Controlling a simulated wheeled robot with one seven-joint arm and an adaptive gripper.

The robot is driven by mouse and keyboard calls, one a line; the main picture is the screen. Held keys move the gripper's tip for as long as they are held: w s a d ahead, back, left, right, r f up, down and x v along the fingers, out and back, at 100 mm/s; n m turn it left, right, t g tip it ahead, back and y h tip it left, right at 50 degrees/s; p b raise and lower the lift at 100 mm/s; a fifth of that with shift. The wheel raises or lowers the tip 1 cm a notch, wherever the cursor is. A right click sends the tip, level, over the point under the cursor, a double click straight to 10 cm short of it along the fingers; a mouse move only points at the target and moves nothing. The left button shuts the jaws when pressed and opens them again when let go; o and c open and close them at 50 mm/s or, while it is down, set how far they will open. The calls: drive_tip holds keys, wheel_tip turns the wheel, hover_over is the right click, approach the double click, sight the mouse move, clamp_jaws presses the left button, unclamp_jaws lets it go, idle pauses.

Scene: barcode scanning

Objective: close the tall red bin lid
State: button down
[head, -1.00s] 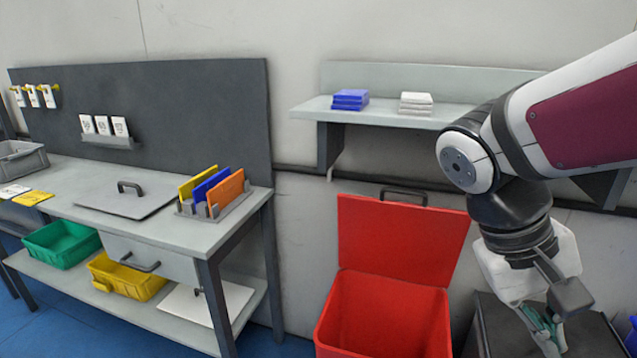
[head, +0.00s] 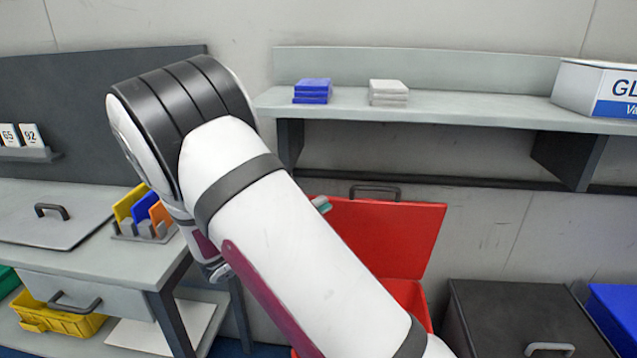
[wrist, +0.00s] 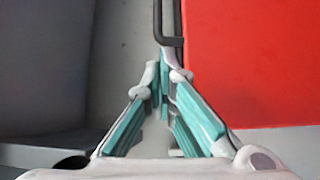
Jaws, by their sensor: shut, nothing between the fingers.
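The tall red bin (head: 410,297) stands against the wall, mostly hidden behind my arm in the head view. Its red lid (head: 395,235) is raised and leans back toward the wall, with a dark handle (head: 375,188) on its top edge. In the wrist view the lid (wrist: 255,65) fills the right side and the handle (wrist: 170,41) is at top centre. My gripper (wrist: 163,62) is shut and empty, its tips right by the handle's end; I cannot tell whether they touch. In the head view only a bit of teal finger shows beside the lid's left part.
A shelf (head: 450,112) with blue and white stacks runs above the bin. A dark bin (head: 525,315) and a blue bin (head: 615,310) stand to the right. A workbench (head: 130,268) with coloured folders is at left.

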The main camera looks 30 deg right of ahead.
drive_tip(key=shift+n+t, duration=0.3)
drive_tip(key=shift+t, duration=0.2)
drive_tip(key=x, duration=0.3)
drive_tip(key=w+x, duration=0.1)
drive_tip(key=x, duration=0.2)
drive_tip(key=w+b+x, duration=0.1)
drive_tip(key=x, duration=0.2)
drive_tip(key=shift+a+f, duration=0.15)
drive_tip(key=shift+f, duration=0.1)
drive_tip(key=shift+s, duration=0.1)
